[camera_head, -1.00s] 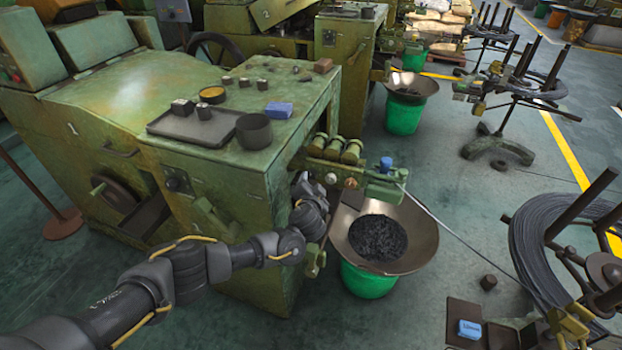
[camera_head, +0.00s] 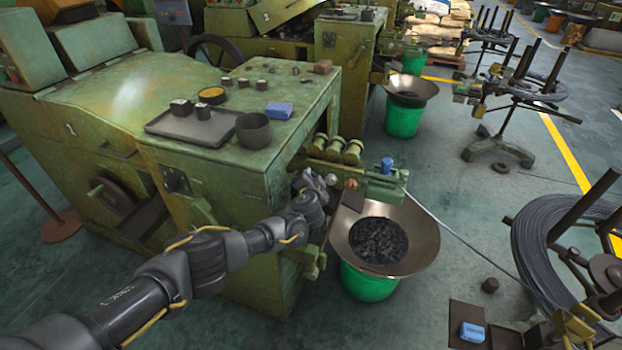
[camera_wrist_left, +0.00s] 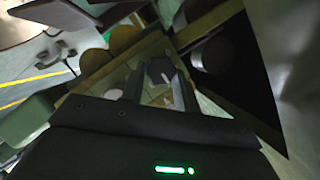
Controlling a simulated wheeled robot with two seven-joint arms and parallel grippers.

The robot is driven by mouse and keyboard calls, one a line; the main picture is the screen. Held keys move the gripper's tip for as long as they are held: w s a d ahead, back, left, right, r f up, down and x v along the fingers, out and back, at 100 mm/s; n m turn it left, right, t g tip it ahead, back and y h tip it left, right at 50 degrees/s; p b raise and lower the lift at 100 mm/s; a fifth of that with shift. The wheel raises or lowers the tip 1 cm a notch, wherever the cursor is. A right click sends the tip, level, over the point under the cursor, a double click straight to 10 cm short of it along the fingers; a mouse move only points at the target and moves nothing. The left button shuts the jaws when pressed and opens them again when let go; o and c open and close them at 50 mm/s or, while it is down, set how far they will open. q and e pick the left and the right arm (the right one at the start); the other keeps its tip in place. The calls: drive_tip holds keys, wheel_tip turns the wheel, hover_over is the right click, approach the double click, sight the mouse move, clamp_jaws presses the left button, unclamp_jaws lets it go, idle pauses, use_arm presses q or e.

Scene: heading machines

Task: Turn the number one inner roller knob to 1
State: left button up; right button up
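The green machine marked 1 (camera_head: 70,130) stands at left, with a roller unit (camera_head: 345,150) on its right side. My left gripper (camera_head: 312,184) is at that side, just below and left of the rollers; its fingers are hard to make out in the head view. In the left wrist view, a dark knob (camera_wrist_left: 160,70) with a pale pointer line lies between and just beyond the two fingertips of my left gripper (camera_wrist_left: 158,88). The fingers are apart, with space around the knob; contact cannot be told. The dial marks are too small to read. My right gripper is out of view.
A wide metal pan (camera_head: 415,243) of dark parts sits on a green bucket (camera_head: 368,283) right of the machine. A wire (camera_head: 450,232) runs from the roller unit to a coil stand (camera_head: 560,235). A tray (camera_head: 192,127) and small parts lie on the machine top.

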use_arm(q)
drive_tip(key=c, duration=0.4)
drive_tip(key=shift+a+n, duration=0.1)
drive_tip(key=shift+n, duration=0.4)
drive_tip(key=shift+c, duration=0.2)
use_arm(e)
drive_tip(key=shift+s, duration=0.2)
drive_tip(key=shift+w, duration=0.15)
use_arm(q)
drive_tip(key=o, duration=1)
drive_tip(key=p+v, duration=0.2)
drive_tip(key=v, duration=0.8)
drive_tip(key=shift+s+a+r, duration=0.1)
drive_tip(key=shift+s+r, duration=0.2)
drive_tip(key=shift+s, duration=0.05)
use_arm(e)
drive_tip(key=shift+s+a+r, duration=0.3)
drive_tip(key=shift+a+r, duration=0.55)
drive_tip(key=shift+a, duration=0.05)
